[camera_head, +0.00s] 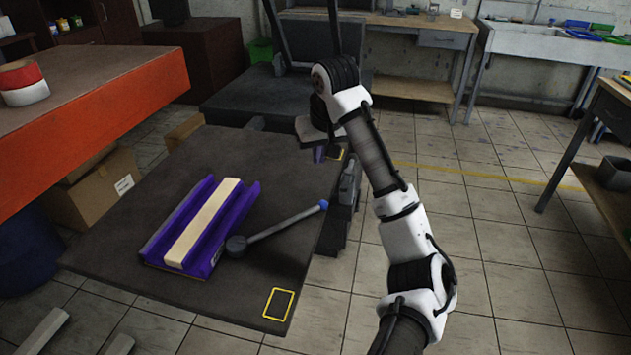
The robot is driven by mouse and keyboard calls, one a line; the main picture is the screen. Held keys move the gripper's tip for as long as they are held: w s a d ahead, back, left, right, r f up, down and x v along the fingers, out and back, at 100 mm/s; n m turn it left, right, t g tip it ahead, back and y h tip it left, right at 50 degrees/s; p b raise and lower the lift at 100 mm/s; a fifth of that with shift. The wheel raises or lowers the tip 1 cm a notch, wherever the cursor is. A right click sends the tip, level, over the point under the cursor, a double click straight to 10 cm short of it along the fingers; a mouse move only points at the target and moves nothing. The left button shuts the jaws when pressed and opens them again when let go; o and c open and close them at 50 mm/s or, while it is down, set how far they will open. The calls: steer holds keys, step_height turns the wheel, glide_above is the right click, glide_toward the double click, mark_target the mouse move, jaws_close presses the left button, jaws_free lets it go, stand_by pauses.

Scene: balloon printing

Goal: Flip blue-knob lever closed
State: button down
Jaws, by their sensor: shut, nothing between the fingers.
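The lever (280,226) is a grey rod with a blue knob (323,205) at its right end. Its left end joins a dark round pivot (237,246) beside a purple channel-shaped holder (211,255) with a cream strip (208,215) in it. The lever points right and slightly away, across the dark table. My gripper (319,154) hangs at the far right part of the table, beyond the blue knob and apart from it. Its fingers are small and dark in this view, shut and empty.
The dark table (180,292) bears a yellow rectangle outline (279,304) near its front right corner. An orange-edged table (110,115) stands at the left, with cardboard boxes (104,185) under it. The tabletop between the lever and the yellow outline is clear.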

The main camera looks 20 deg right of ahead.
steer(key=shift+s, duration=0.1)
steer(key=x, duration=0.9)
steer(key=shift+f, duration=0.25)
steer(key=shift+s+f+p, duration=0.2)
steer(key=shift+s, duration=0.4)
steer(key=shift+s+f+p, duration=0.15)
steer(key=shift+s, duration=0.5)
steer(key=shift+s+f, duration=0.2)
steer(key=shift+s, duration=0.3)
